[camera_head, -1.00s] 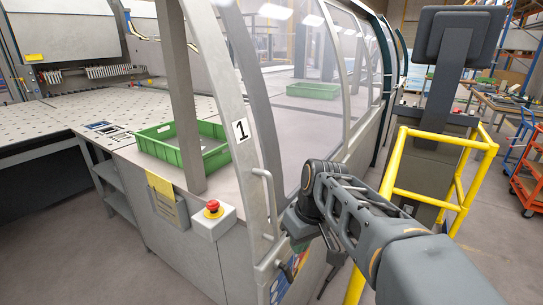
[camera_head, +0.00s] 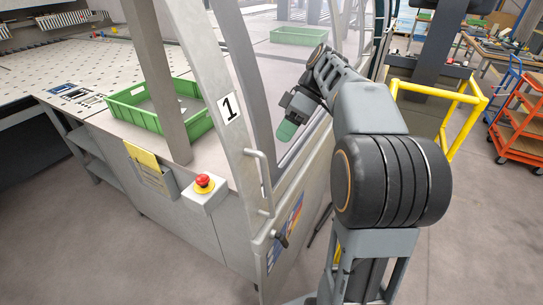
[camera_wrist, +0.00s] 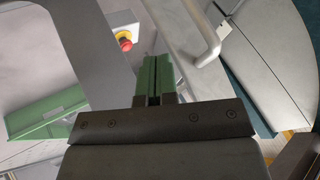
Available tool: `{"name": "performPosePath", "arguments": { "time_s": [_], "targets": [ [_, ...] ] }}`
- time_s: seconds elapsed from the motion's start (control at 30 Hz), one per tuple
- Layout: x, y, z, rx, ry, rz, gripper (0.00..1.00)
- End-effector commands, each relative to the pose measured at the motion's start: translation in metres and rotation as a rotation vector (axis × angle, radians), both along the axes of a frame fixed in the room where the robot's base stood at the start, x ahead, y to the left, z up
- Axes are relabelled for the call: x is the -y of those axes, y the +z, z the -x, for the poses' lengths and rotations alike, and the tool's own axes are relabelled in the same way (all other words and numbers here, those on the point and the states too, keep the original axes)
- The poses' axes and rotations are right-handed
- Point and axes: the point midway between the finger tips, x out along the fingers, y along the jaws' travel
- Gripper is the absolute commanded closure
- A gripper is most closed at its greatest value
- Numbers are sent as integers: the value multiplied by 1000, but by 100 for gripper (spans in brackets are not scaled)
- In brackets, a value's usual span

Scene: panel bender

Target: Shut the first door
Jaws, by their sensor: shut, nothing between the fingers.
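The first door (camera_head: 229,108) is a curved grey frame with clear glazing and a "1" label. Its upright grey bar handle (camera_head: 263,184) is on the near edge, above a dark latch knob (camera_head: 281,239). The handle also shows in the wrist view (camera_wrist: 211,38). My gripper (camera_head: 287,132), with green fingers, is shut and empty. In the head view it appears against the glazing, right of and above the handle. In the wrist view its fingers (camera_wrist: 153,75) point toward the area left of the handle, apart from it. I cannot tell whether the door is fully closed.
A red emergency stop (camera_head: 204,183) sits on a box left of the door. A green crate (camera_head: 151,118) stands on the machine table behind a grey post. A yellow rail (camera_head: 448,97) and an orange cart (camera_head: 524,128) stand right. Left floor is clear.

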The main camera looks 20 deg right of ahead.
Motion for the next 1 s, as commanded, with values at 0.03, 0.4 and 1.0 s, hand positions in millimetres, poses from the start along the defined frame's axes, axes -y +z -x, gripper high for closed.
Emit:
{"name": "performPosePath", "arguments": {
  "time_s": [0.03, 0.4, 1.0],
  "targets": [
    [-7, -7, 2, -4, 3, -1, 100],
    [-39, -28, 27, 0, 2, 3, 100],
    [-48, -29, 38, -2, 0, 3, 100]
  ]
}}
